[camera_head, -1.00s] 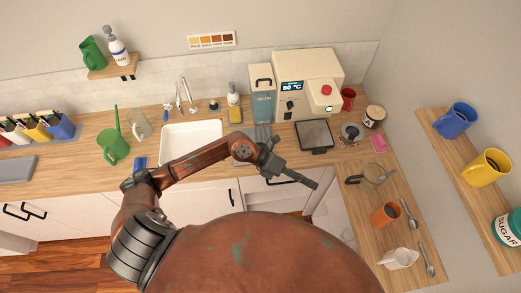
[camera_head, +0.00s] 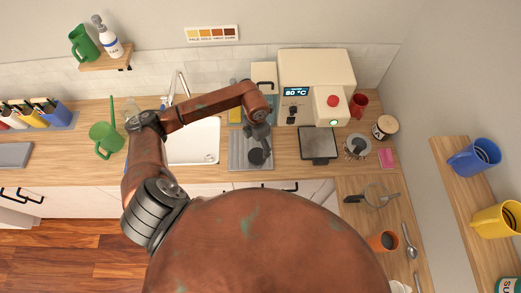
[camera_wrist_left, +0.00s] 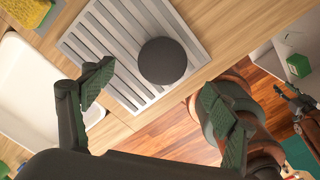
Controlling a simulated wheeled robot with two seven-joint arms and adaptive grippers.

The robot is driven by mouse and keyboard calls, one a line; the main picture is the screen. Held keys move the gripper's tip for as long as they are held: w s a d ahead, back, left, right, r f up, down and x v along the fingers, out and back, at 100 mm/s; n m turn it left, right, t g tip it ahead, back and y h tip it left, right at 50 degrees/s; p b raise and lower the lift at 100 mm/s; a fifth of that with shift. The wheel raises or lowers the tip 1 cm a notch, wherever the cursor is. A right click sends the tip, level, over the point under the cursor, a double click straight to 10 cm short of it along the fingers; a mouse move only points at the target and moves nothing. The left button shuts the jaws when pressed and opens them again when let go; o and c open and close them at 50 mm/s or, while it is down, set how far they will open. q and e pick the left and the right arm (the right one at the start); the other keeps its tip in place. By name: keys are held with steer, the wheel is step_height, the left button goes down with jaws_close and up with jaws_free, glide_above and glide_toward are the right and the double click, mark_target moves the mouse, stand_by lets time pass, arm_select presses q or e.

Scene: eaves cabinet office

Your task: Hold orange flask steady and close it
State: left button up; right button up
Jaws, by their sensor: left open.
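An orange vessel with an open, dark mouth (camera_head: 383,241) stands on the right-hand counter in the head view; I take it for the flask. A flat black round piece, perhaps its lid (camera_wrist_left: 162,61), lies on the ribbed grey draining rack (camera_wrist_left: 122,82); it also shows in the head view (camera_head: 257,157). My left gripper (camera_head: 262,138) is over the rack. In the left wrist view its two green-padded fingers (camera_wrist_left: 158,85) are spread apart, with the black piece beyond the gap and nothing held.
The white sink (camera_head: 195,142) is left of the rack. A cream coffee machine (camera_head: 315,75) stands behind, with a dark scale (camera_head: 318,144) before it. My reddish body hides the front centre.

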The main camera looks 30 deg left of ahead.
mark_target(258, 155)
arm_select(q)
steer(key=shift+s+d+r, duration=0.15)
steer(key=shift+s+r, duration=0.05)
steer(key=shift+s, duration=0.3)
steer(key=shift+w+d+f, duration=0.1)
steer(key=shift+w+f, duration=0.4)
steer(key=shift+f, duration=0.1)
arm_select(e)
steer(key=s, duration=0.6)
arm_select(q)
steer(key=shift+s+f+p, duration=0.15)
steer(key=shift+f+p, duration=0.2)
steer(key=shift+f, duration=0.7)
step_height(258, 155, down, 4)
steer(key=shift+f+p, duration=0.1)
steer(key=shift+p, duration=1)
steer(key=shift+f, duration=0.35)
steer(key=c, duration=0.8)
steer(key=shift+c, duration=0.7)
arm_select(e)
steer(key=w+r, duration=0.2)
steer(key=w, duration=0.1)
steer(key=shift+d+r, duration=0.15)
steer(key=shift+r, duration=0.25)
